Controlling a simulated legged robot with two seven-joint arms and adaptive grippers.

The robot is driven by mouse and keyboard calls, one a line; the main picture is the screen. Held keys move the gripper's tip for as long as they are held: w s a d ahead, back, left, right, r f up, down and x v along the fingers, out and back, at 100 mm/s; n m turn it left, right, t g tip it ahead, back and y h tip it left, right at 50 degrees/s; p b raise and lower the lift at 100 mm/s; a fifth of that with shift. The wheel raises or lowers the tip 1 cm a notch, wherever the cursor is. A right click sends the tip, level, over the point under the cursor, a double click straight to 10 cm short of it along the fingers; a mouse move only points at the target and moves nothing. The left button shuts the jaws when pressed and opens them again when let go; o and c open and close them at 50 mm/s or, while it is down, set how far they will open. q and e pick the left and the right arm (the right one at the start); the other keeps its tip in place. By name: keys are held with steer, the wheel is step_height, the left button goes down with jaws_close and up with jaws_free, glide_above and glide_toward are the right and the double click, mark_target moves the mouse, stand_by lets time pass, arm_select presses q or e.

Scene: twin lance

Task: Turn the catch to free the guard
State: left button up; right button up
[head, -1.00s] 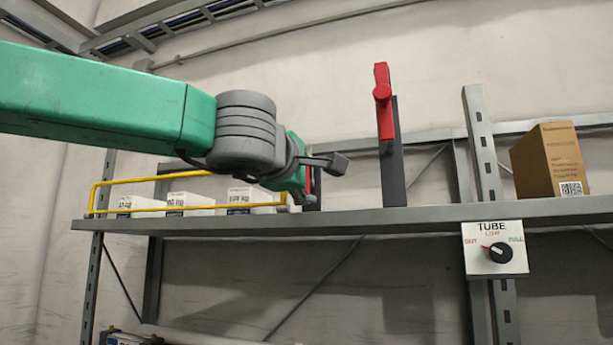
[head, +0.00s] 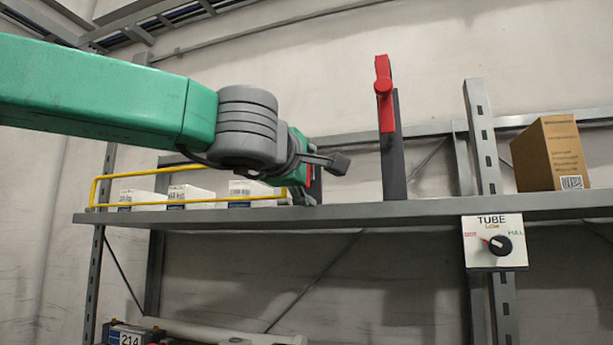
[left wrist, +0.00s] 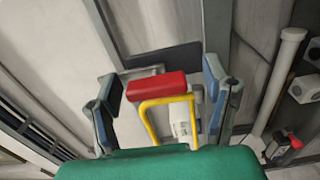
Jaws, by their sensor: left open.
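The yellow guard (head: 140,206) is a bar frame along the shelf's front left, before several white boxes. It also shows in the left wrist view (left wrist: 150,122). A red block, seemingly the catch (left wrist: 157,87), lies at the guard's end, between the two fingers of my left gripper (left wrist: 160,92). The fingers are open, with a gap on each side of the block. In the head view my left gripper (head: 312,165) is at the guard's right end and mostly hides the red catch there. My right gripper is in neither view.
A red lever (head: 384,95) stands upright on a dark post to the right. A cardboard box (head: 548,155) sits at the shelf's right end. A TUBE knob panel (head: 495,243) hangs on the shelf (head: 420,211). The shelf between post and upright is clear.

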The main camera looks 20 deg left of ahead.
arm_select(q)
steer(key=s, duration=1.2)
steer(key=shift+a, duration=0.35)
steer(key=shift+d, duration=0.15)
steer(key=shift+w+f, duration=0.1)
steer(key=shift+w, duration=0.05)
